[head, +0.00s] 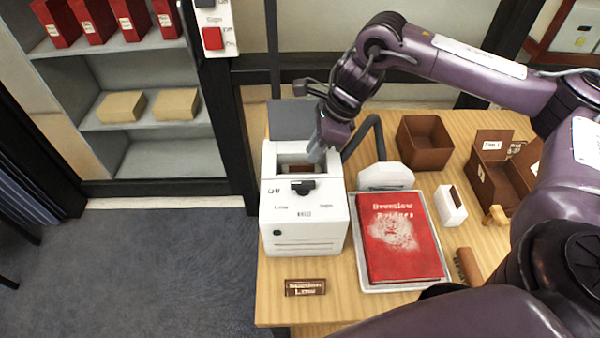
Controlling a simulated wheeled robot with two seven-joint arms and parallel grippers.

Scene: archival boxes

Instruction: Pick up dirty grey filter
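A white machine (305,228) stands at the left of the wooden table, with its grey lid (288,118) raised at the back. A rectangular opening in its top holds a dark brownish-grey piece (297,169), which may be the dirty grey filter; it is too small to be sure. My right gripper (318,154) points down at the right back part of this opening and partly covers it. Its fingertips are small and blurred, so I cannot tell whether they are open or touching anything. My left gripper is not in view.
A red book (390,250) lies on a white tray (448,285) beside a white nozzle (385,176) with a dark hose. A "Suction Low" sign (305,287) lies in front.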

